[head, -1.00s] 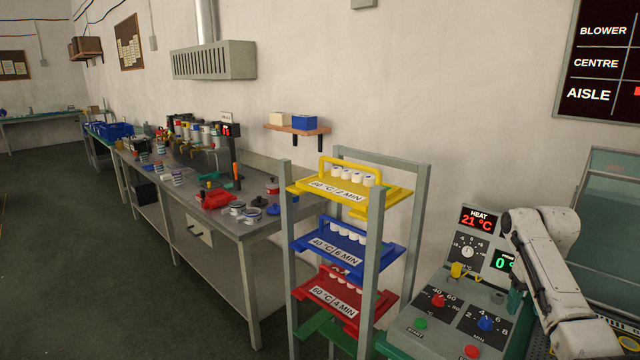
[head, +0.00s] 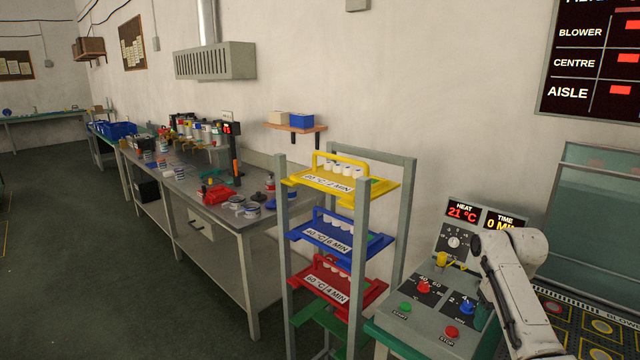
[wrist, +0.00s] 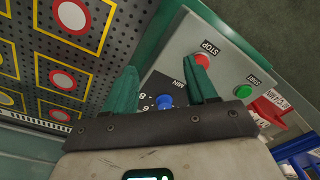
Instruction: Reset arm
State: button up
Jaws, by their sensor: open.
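My gripper (wrist: 165,95) shows in the wrist view with two green fingers spread apart and nothing between them. Beyond the gap is the blue MIN knob (wrist: 165,101) on the grey control panel. The red STOP button (wrist: 202,60) is close to the right finger, and I cannot tell if they touch. In the head view my arm bends down at the lower right over the panel (head: 425,328), near the blue knob (head: 467,306), and the fingers are mostly hidden. The panel's displays (head: 480,216) read HEAT 21 °C and TIME 0.
A grey rack holds a yellow tray (head: 376,193), a blue tray (head: 378,243) and a red tray (head: 372,290), left of the panel. A perforated plate with coloured targets (wrist: 62,80) lies beside it. A workbench (head: 240,222) stands along the wall; the floor at left is clear.

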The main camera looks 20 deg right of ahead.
jog(key=s+a+f+n+t, duration=0.1)
jog(key=a+f, duration=0.2)
jog(key=a, duration=0.6)
jog(key=s+a+f+n+t, duration=0.15)
jog(key=a+f, duration=0.25)
jog(key=a, duration=0.5)
jog(key=s+a+f+n, duration=0.1)
jog(key=s+a+f, duration=0.15)
jog(key=a, duration=0.65)
jog(key=s+a+r+n+t, duration=0.25)
jog(key=s+a, duration=0.55)
jog(key=s, duration=0.5)
jog(key=s+d+f+m+g, duration=0.1)
jog(key=s+f+g, duration=0.3)
jog(key=s, duration=0.6)
jog(key=shift+s+d+f+m+g, duration=0.3)
jog(key=shift+d+f+g, duration=0.1)
jog(key=shift+f, duration=0.5)
jog(key=shift+c, duration=0.4)
